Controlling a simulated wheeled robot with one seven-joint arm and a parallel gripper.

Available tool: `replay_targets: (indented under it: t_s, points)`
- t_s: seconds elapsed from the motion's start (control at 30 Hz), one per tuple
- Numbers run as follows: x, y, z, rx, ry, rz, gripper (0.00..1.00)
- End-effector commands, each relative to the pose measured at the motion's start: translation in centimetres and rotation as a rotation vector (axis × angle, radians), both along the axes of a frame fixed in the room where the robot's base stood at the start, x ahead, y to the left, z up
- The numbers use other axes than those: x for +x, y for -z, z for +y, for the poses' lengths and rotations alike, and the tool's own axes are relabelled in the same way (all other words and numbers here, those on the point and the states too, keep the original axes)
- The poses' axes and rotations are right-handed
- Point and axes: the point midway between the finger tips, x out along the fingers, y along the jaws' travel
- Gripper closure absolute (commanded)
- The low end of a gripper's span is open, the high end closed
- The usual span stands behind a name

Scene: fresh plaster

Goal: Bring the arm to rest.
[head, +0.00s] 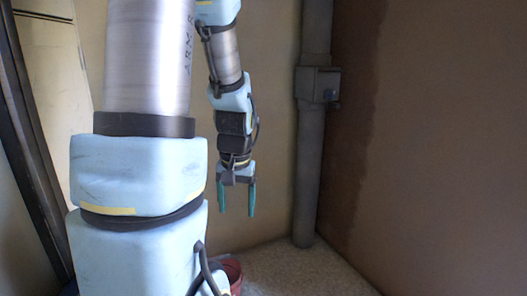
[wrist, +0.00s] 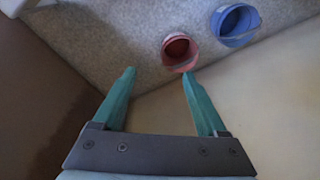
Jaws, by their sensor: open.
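My gripper (head: 237,199) hangs from my arm with its two teal fingers pointing down. The fingers are apart and nothing is between them. In the wrist view my gripper (wrist: 158,85) is also open and empty, above the speckled floor. My arm is bent, with its lower part hanging in front of the pale back wall. The gripper touches nothing that I can see.
A red bucket (wrist: 179,53) and a blue bucket (wrist: 236,24) stand on the floor below. The red bucket (head: 233,273) is partly hidden behind my arm in the head view. A grey pipe (head: 307,180) with a box (head: 318,85) runs up the corner. A brown wall (head: 430,140) fills the right.

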Motion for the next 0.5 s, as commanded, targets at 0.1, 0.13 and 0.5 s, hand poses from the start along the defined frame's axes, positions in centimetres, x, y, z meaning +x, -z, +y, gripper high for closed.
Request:
replay_targets:
  t_s: [0.1, 0.13, 0.5]
  points:
    - [-3.1, -0.4, 0.1, -0.04, -0.031, -0.005, 0.25]
    - [-3.7, -0.5, 0.2, -0.048, -0.039, -0.007, 0.25]
    - [-5.6, -6.0, 0.1, -0.065, -0.052, -0.009, 0.25]
